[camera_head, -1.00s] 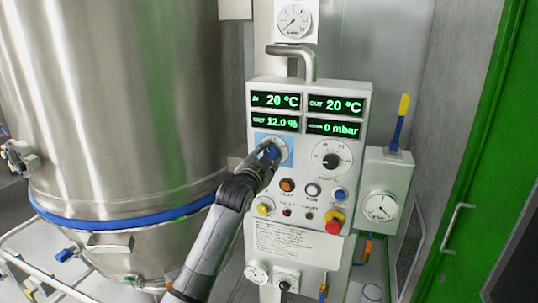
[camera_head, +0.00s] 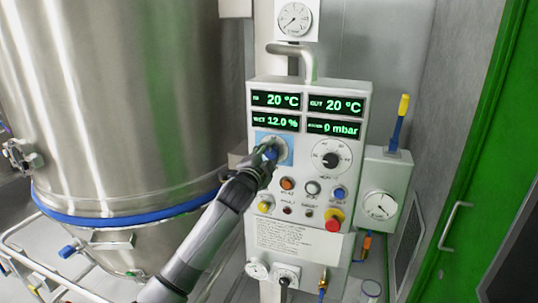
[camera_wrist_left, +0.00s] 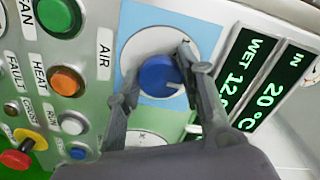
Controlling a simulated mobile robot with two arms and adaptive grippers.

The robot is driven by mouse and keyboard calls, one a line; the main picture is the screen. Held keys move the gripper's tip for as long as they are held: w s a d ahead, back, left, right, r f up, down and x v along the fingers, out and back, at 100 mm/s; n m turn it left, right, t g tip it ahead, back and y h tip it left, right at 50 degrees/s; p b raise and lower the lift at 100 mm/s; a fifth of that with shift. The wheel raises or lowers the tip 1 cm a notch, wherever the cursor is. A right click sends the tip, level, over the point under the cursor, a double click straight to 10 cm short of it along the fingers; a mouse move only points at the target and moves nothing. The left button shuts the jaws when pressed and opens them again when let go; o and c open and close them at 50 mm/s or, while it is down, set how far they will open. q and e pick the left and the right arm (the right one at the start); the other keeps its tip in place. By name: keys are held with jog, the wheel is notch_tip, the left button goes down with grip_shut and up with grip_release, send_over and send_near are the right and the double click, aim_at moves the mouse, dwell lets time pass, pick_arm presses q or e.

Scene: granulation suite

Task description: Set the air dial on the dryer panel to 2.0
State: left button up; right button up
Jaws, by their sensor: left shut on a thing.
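The dryer panel (camera_head: 262,212) is a light grey box with green displays reading 20 °C, 20 °C, 12.0 % and 0 mbar. The air dial (camera_wrist_left: 158,76) is a blue knob on a white round plate with a blue surround, labelled AIR in the left wrist view. My left gripper (camera_head: 269,153) is at the dial, and its two fingers (camera_wrist_left: 155,82) are shut on the knob from both sides. A pale pointer mark shows on the knob near one finger. The scale figures are too small or hidden to read. My right gripper is not in view.
A black-knobbed dial (camera_head: 331,158) sits right of the air dial. Below are several push buttons and a red emergency stop (camera_head: 333,225). A large steel vessel (camera_head: 120,100) stands left. A box with a gauge (camera_head: 380,205) and a yellow-blue lever (camera_head: 400,120) are at right.

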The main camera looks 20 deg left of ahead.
pick_arm(q)
jog(key=o, duration=1.1)
jog(key=shift+o, duration=0.2)
jog(key=s, duration=1.2)
jog(key=shift+a, duration=0.2)
jog(key=shift+f, duration=0.15)
